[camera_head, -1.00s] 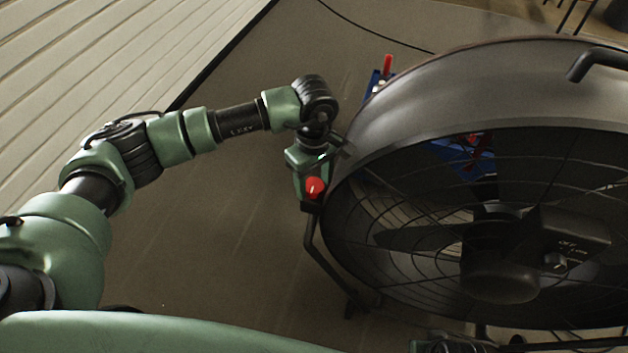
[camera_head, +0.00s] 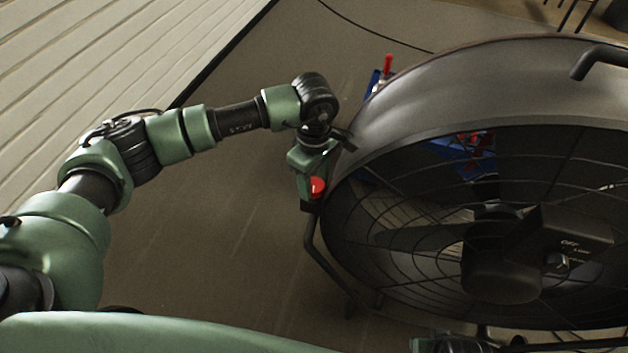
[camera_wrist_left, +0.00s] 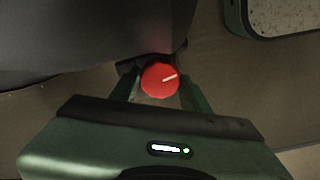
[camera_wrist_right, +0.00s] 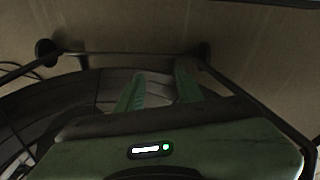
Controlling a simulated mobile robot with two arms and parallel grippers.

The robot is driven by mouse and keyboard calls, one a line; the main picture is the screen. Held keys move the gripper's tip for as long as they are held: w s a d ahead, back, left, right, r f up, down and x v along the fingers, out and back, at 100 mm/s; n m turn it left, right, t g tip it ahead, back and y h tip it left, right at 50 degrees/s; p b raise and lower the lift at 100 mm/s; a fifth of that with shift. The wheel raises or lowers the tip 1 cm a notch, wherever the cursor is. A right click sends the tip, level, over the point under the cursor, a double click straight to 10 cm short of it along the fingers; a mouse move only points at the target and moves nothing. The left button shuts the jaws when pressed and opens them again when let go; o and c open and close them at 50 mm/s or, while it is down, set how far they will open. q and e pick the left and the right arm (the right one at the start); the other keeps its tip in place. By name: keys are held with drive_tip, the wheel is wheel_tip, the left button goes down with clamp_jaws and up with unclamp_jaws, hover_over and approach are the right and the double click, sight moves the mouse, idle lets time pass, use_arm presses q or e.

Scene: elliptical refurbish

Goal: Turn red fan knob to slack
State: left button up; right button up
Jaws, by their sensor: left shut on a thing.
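The large round black fan (camera_head: 480,200) fills the right of the head view. The red knob (camera_head: 317,187) sits at the left edge of its drum. In the left wrist view the knob (camera_wrist_left: 160,79) is a red disc with a white pointer line aimed right and slightly up. My left gripper (camera_head: 314,180) is shut on the knob, one finger on each side of it (camera_wrist_left: 160,88). Any marks around the knob are hidden. My right gripper (camera_wrist_right: 160,84) is open and empty, near the fan's frame in the right wrist view.
A dark bent stand tube (camera_head: 325,262) runs below the knob. A black handle (camera_head: 597,62) juts out at the fan's upper right. A blue object with a red part (camera_head: 387,67) stands behind the fan. Floor left of the fan is clear.

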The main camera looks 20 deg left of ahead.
use_arm(q)
drive_tip(key=n, duration=0.3)
drive_tip(key=shift+n, duration=0.4)
drive_tip(key=n, duration=0.3)
drive_tip(key=shift+r+n+b, duration=0.1)
drive_tip(key=shift+n+b, duration=0.2)
drive_tip(key=shift+b, duration=0.05)
drive_tip(key=n, duration=0.3)
drive_tip(key=shift+n, duration=0.9)
use_arm(e)
drive_tip(key=shift+d+r, duration=0.1)
drive_tip(key=shift+r, duration=1.35)
drive_tip(key=shift+f, duration=0.15)
use_arm(q)
drive_tip(key=o, duration=1.1)
drive_tip(key=shift+c, duration=0.2)
use_arm(e)
drive_tip(key=shift+w, duration=0.1)
